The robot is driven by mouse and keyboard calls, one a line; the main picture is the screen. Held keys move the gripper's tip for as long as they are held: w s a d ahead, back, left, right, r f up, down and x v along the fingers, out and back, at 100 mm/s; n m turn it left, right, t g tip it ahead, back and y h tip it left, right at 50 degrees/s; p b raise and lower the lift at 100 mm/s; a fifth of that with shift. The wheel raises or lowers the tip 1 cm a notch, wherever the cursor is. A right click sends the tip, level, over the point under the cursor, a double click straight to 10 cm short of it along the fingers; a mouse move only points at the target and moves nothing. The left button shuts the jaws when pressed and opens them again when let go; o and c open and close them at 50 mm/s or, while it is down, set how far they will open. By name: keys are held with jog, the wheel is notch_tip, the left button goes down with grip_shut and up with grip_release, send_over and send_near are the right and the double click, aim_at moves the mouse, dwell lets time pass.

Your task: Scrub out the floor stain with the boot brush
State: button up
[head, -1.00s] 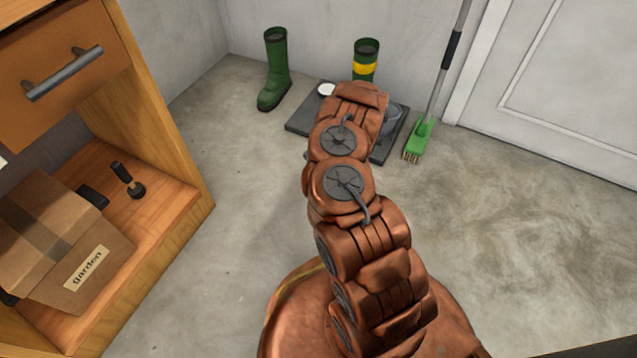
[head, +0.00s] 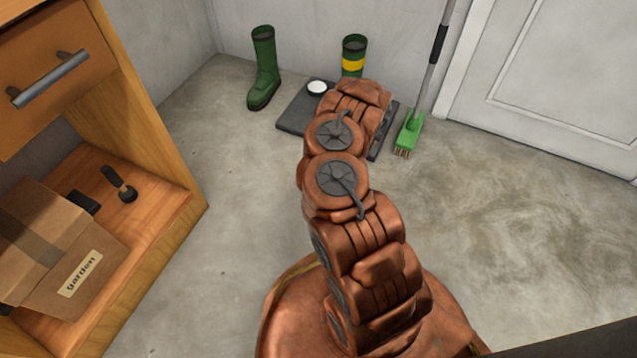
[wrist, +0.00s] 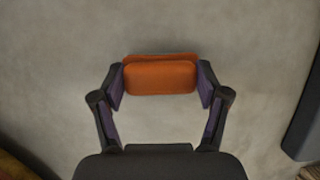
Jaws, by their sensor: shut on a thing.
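In the wrist view my gripper (wrist: 160,82) is shut on an orange block with rounded corners, which looks like the back of the boot brush (wrist: 160,78). The fingers press on its left and right ends. Bare grey floor (wrist: 60,70) lies below it; I cannot tell whether the brush touches the floor, and its bristles are hidden. In the head view my arm hides the gripper and brush.
A dark mat (head: 292,121) with a white round dish (head: 317,87) lies behind my arm. Green boots (head: 263,70) (head: 353,55) and a green-headed broom (head: 410,130) stand near the wall. A wooden cabinet (head: 160,150) holding a garden box (head: 60,250) stands left. Floor at right is clear.

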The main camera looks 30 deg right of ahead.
dwell(0.3)
jog(key=shift+s+d, duration=0.5)
jog(key=shift+s, duration=0.3)
jog(key=shift+s+d, duration=0.45)
jog(key=shift+s, duration=0.3)
jog(key=shift+s+p, duration=0.1)
jog(key=shift+p, duration=0.2)
jog(key=shift+s+d+p, duration=0.2)
jog(key=shift+s+d, duration=0.25)
jog(key=shift+s, duration=0.3)
jog(key=shift+s+d+p, duration=0.15)
jog(key=shift+s+d, duration=0.3)
jog(key=shift+s, duration=0.25)
notch_tip(320, 180, up, 7)
jog(key=p, duration=0.6)
